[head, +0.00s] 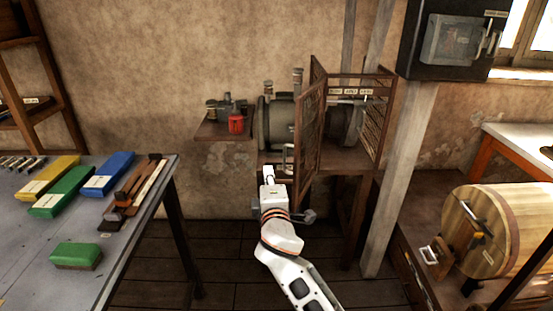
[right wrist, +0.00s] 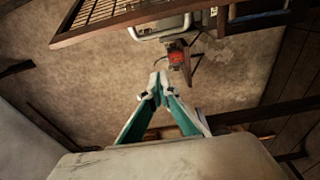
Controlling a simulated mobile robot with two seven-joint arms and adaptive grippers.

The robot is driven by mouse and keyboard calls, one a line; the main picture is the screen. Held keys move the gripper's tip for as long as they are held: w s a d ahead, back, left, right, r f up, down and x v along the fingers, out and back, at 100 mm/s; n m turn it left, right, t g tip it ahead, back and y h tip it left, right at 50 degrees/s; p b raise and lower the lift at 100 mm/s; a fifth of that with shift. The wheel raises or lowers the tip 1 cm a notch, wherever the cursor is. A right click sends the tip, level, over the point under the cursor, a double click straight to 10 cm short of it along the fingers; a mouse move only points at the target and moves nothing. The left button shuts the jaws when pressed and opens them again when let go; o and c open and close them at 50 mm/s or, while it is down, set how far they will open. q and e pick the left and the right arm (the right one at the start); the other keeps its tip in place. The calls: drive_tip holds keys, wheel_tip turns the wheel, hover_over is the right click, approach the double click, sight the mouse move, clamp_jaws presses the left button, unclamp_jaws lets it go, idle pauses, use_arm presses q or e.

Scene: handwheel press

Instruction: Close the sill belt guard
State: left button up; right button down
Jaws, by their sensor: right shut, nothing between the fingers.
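The belt guard (head: 310,125) is a brown-framed mesh door on the cage around the dark motor drum, and it stands swung out toward me. A pale handle (head: 287,158) sits on its lower near part. In the right wrist view the guard's mesh and frame (right wrist: 100,25) cross the top, with the handle (right wrist: 163,30) beside it. My right gripper (head: 268,172) is just left of and below the handle, apart from it. In the right wrist view its fingertips (right wrist: 158,80) are together with nothing between them. My left gripper is not in view.
A small wall shelf (head: 210,130) with a red can (head: 236,123) is left of the drum. A grey post (head: 398,180) stands at right, beside a wooden barrel (head: 490,230). A workbench (head: 40,225) with coloured boxes is at left. Open floor lies between.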

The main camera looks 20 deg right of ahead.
drive_tip(key=w+d+p, duration=0.1)
drive_tip(key=w+d, duration=0.4)
drive_tip(key=w, duration=0.2)
drive_tip(key=shift+w+d, duration=0.15)
idle(0.3)
drive_tip(key=shift+f, duration=0.1)
